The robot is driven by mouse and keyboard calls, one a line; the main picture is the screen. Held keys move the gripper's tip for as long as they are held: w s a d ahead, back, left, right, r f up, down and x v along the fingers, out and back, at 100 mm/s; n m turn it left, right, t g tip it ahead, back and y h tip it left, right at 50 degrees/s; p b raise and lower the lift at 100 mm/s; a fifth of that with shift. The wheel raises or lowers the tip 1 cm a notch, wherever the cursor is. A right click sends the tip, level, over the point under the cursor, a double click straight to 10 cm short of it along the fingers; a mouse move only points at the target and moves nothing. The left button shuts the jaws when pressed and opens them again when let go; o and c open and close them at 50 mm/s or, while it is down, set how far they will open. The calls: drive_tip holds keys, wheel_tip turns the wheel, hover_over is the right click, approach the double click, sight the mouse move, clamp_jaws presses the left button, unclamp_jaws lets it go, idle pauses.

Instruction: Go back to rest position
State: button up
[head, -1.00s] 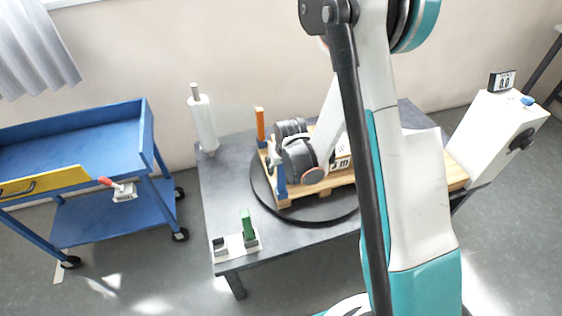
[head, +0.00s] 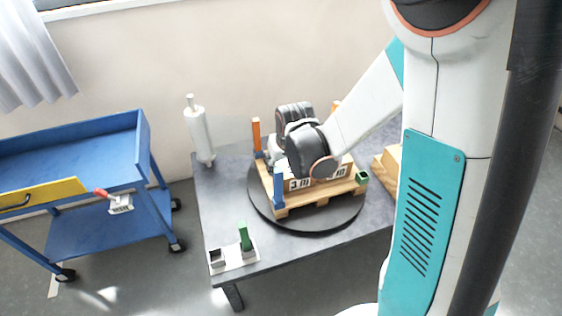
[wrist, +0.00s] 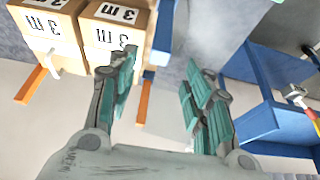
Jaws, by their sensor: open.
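My gripper (wrist: 160,95) is open and empty in the wrist view, its two teal-padded fingers spread apart. In the head view my wrist is over the pallet, and the fingers are hidden behind it. Cardboard boxes marked "3 m" (wrist: 110,25) show at the upper left of the wrist view, beyond the left finger. In the head view the boxes (head: 338,171) sit on a wooden pallet (head: 318,196) on a round black turntable (head: 318,225). A blue post (head: 279,187) and an orange post (head: 256,136) stand at the pallet's corners.
A grey table (head: 222,200) carries the turntable, a white film roll (head: 198,130) and a white holder (head: 232,258) with a green post (head: 245,236). A blue cart (head: 100,150) stands at the left; it also shows in the wrist view (wrist: 268,120). Floor is clear between cart and table.

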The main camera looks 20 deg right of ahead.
drive_tip(key=shift+s+r, duration=0.1)
drive_tip(key=shift+r, duration=0.15)
idle(0.4)
drive_tip(key=s+r+t, duration=0.2)
drive_tip(key=s+r, duration=1.5)
drive_tip(key=s, duration=0.2)
drive_tip(key=shift+s+r+t, duration=0.3)
drive_tip(key=shift+s+r, duration=0.05)
drive_tip(key=shift+s, duration=0.05)
idle(0.4)
